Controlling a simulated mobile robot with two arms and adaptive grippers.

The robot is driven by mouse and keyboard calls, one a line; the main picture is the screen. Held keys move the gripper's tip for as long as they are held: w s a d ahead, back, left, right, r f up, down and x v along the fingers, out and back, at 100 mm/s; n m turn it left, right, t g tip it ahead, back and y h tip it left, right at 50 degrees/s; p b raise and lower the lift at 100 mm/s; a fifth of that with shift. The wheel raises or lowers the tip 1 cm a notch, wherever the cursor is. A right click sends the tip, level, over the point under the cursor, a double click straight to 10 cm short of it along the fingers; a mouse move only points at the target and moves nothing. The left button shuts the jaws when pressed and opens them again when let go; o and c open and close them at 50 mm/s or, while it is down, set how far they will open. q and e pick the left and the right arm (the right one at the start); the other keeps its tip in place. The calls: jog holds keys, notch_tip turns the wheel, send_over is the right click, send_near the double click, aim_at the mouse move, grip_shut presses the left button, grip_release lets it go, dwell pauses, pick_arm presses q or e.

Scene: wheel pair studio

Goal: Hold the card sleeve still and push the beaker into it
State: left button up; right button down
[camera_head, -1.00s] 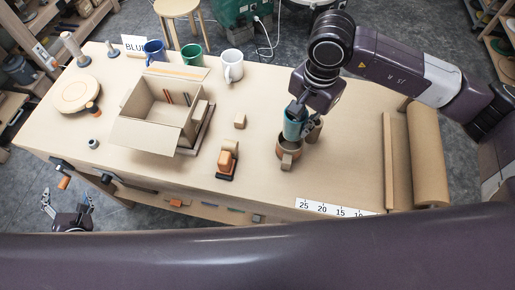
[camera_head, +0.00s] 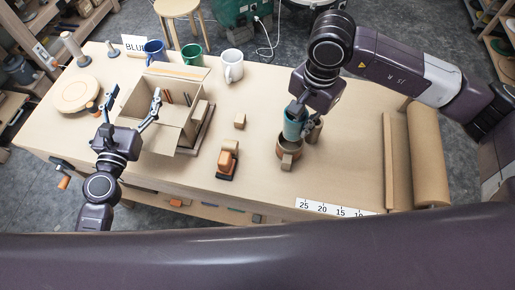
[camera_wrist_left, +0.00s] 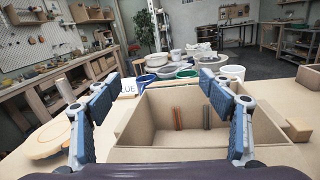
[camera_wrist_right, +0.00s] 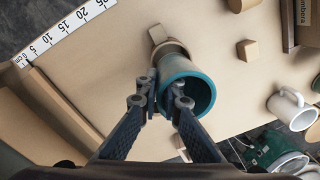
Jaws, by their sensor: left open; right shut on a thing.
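The teal beaker (camera_head: 294,127) is in my right gripper (camera_head: 299,108), which is shut on its wall. The beaker stands over the brown card sleeve (camera_head: 289,149), with its lower end at the sleeve's mouth. I cannot tell how far in it sits. The right wrist view shows the open beaker (camera_wrist_right: 186,92) between the fingers, hiding most of the sleeve (camera_wrist_right: 169,51). My left gripper (camera_head: 132,103) is open and empty, at the left side of the cardboard box and well away from the sleeve. Its spread fingers also show in the left wrist view (camera_wrist_left: 158,92).
The open cardboard box (camera_head: 153,108) lies between my left gripper and the sleeve. A small wooden block (camera_head: 240,121) and an orange-and-black item (camera_head: 227,162) stand between box and sleeve. Mugs (camera_head: 233,66) line the back. A brown roll (camera_head: 428,158) lies at right.

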pick_arm(q)
jog(key=d+r+m+g+h, duration=0.15)
jog(key=d+m+h, duration=0.35)
jog(key=d, duration=0.6)
jog(key=m+g+h, duration=0.4)
jog(key=g+h, duration=0.1)
jog(key=g, duration=0.5)
send_near(289, 152)
jog(key=w+r, duration=0.1)
jog(key=w, duration=0.2)
jog(key=x, duration=1.1)
jog(key=shift+w+d+f, duration=0.15)
jog(key=shift+f, duration=0.15)
jog(key=c, duration=1.2)
jog(key=shift+c, duration=0.2)
